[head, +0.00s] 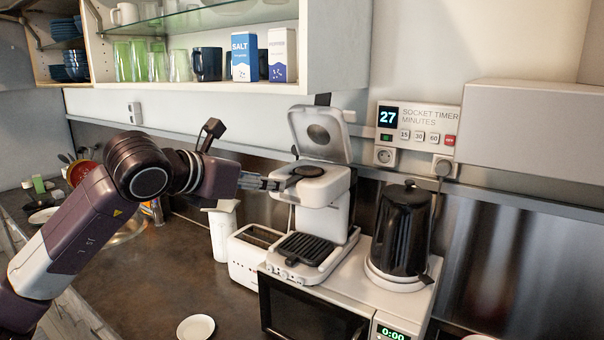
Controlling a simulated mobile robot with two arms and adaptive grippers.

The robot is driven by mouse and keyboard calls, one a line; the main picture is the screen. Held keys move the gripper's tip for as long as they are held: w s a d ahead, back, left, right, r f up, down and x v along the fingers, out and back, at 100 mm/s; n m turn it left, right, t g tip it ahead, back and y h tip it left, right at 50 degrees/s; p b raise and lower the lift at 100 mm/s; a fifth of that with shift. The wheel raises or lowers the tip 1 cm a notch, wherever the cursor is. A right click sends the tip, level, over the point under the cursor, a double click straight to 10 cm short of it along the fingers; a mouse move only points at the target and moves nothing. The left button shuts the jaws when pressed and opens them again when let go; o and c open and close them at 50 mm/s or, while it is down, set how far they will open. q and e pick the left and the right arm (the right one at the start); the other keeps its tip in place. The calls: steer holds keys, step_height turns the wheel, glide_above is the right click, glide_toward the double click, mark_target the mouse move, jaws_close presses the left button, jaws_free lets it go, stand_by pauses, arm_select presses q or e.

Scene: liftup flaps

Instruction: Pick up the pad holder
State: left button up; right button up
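The pad holder (306,172) is a dark round disc on top of the white coffee machine (325,196), under its raised lid (320,135). My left gripper (275,184) reaches in from the left, with its fingertips at the left side of the pad holder. I cannot tell whether the fingers touch it or have closed on it. A handle on the pad holder cannot be made out clearly. My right gripper is not in view.
The coffee machine stands on a white microwave (312,312), beside a black kettle (402,230). A white toaster (252,258) is to the left. An open cupboard with glasses and a salt box (244,57) hangs above. A small white saucer (196,327) lies on the counter.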

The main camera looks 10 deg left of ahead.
mark_target(298, 179)
arm_select(q)
steer(key=p+x, duration=0.1)
steer(key=x, duration=0.1)
steer(key=p+x, duration=0.1)
steer(key=x, duration=0.1)
steer(key=shift+w+d+p, duration=0.1)
steer(key=shift+d+p, duration=0.25)
steer(key=shift+r, duration=0.1)
jaws_close()
